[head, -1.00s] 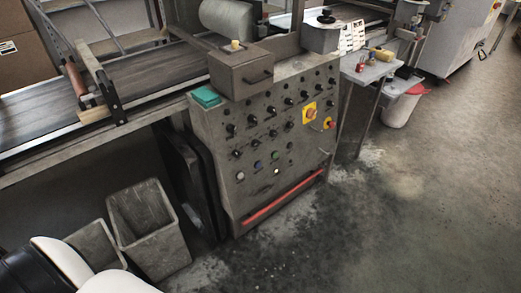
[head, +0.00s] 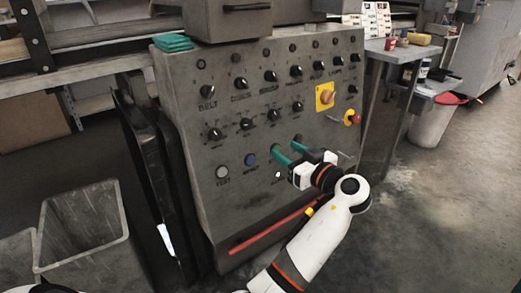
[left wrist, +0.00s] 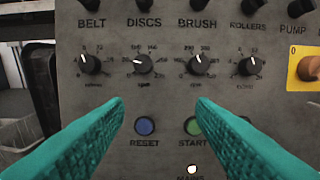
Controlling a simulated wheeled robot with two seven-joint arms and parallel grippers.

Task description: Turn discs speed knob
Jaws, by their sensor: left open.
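The discs speed knob (left wrist: 143,65) is a black dial with a white pointer and a printed scale, below the DISCS label in the left wrist view. Its pointer is turned toward the left side of its scale. In the head view the same knob (head: 246,124) is second from left in the lower dial row of the grey control panel (head: 225,160). My left gripper (head: 285,150) has two teal fingers, open and empty, pointing at the panel below and right of that knob. My right gripper is out of view.
Neighbouring dials are the belt knob (left wrist: 90,64) and brush knob (left wrist: 198,64). The reset button (left wrist: 145,126) and green start button (left wrist: 193,126) sit below. A yellow-backed switch (head: 325,97) and red stop button (head: 352,117) are to the right. A grey bin (head: 80,235) stands at lower left.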

